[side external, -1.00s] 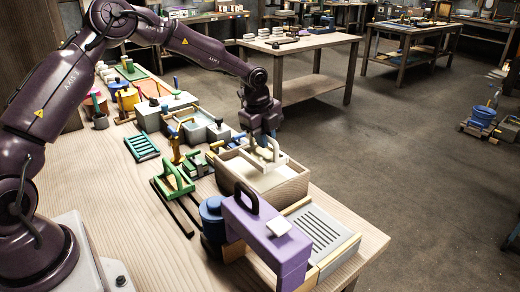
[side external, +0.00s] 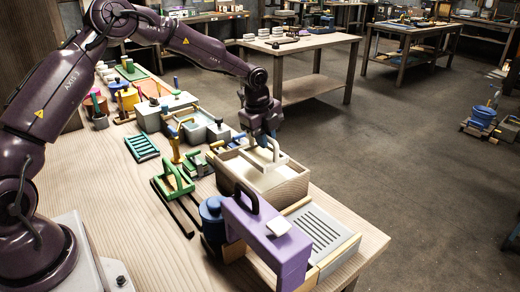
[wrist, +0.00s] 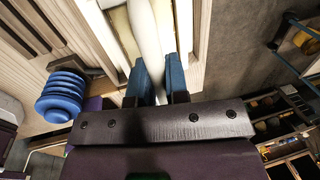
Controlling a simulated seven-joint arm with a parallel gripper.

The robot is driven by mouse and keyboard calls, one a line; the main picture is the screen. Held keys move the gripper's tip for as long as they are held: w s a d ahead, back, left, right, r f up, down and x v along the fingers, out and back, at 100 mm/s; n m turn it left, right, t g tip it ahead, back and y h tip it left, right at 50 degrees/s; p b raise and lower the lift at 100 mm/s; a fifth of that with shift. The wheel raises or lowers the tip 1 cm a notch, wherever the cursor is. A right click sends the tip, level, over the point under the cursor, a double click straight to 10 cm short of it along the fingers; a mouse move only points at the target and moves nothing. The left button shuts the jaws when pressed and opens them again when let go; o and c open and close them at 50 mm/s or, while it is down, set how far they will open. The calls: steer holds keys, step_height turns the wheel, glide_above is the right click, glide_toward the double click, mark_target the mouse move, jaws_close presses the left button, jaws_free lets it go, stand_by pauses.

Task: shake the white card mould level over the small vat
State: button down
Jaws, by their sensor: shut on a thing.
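My gripper (side external: 267,136) points down over the wooden vat (side external: 287,188) near the front of the bench. Its blue fingers (wrist: 155,82) are shut on the white handle of the white card mould (side external: 274,152). In the wrist view the pale handle (wrist: 145,30) runs up between the fingers. The mould looks about level in the side view and sits at the mouth of the vat. I cannot tell whether it touches the rim or the pale contents. The fingers hide part of the handle.
A purple block with a black handle (side external: 258,232) and a blue round stack (side external: 211,216) stand close in front of the vat. A slatted grey tray (side external: 318,229) is at the right corner. A green stand (side external: 174,180) is left. Open floor lies beyond the bench.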

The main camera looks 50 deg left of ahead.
steer(key=shift+d, duration=0.15)
steer(key=shift+a, duration=1.8)
steer(key=shift+d, duration=0.1)
steer(key=shift+d, duration=0.8)
